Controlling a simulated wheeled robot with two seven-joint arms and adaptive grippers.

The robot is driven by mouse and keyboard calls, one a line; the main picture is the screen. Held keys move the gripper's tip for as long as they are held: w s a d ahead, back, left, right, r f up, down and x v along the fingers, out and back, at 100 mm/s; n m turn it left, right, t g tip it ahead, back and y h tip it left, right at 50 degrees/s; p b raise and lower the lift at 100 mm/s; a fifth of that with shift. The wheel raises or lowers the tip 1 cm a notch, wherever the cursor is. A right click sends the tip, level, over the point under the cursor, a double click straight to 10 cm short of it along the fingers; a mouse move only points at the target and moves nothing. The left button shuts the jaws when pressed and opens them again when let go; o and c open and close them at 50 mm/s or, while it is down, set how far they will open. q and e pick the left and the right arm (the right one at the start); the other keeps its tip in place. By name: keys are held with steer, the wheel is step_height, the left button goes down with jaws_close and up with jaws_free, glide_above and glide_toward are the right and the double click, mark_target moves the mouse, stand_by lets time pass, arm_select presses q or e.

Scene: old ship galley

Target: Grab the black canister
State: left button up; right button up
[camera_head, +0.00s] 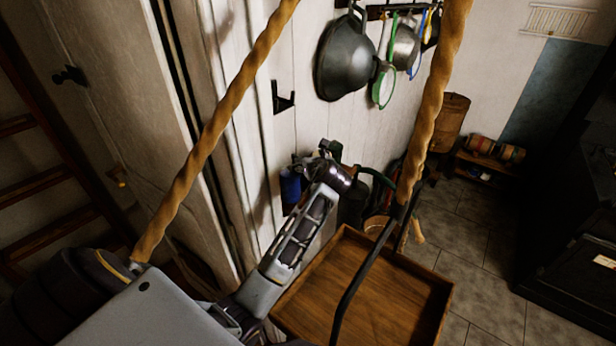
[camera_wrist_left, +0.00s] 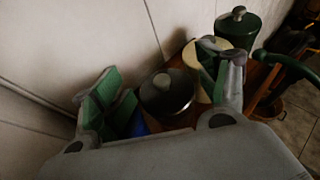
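My left gripper (camera_head: 322,160) reaches in over the wooden surface by the white plank wall. In the left wrist view its green-padded fingers (camera_wrist_left: 165,88) are spread apart, with nothing gripped. A round dark lid with a small knob (camera_wrist_left: 167,95) shows between and below them; its body is mostly hidden. A patch of blue (camera_wrist_left: 138,126) shows beside it. A dark canister with a knobbed lid (camera_wrist_left: 238,28) stands upright beyond the right finger, greenish in this light. A dark canister (camera_head: 352,207) also shows right of the gripper in the head view. My right gripper is not in view.
A blue container (camera_head: 290,186) stands by the wall, left of the gripper. A raised-edge wooden tray or tabletop (camera_head: 370,300) is largely bare in front. Twisted ropes (camera_head: 215,135) cross the head view. Pans (camera_head: 345,60) hang on the wall. A cream rim (camera_wrist_left: 192,62) shows near the right finger.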

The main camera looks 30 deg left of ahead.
arm_select(q)
steer(key=shift+s+f, duration=0.1)
steer(key=shift+f, duration=0.6)
steer(key=c, duration=1.6)
steer(key=shift+r, duration=0.65)
step_height(320, 180, up, 10)
steer(key=b, duration=0.1)
steer(key=shift+w+a+f, duration=0.15)
steer(key=shift+w+f, duration=0.05)
steer(key=shift+f, duration=0.05)
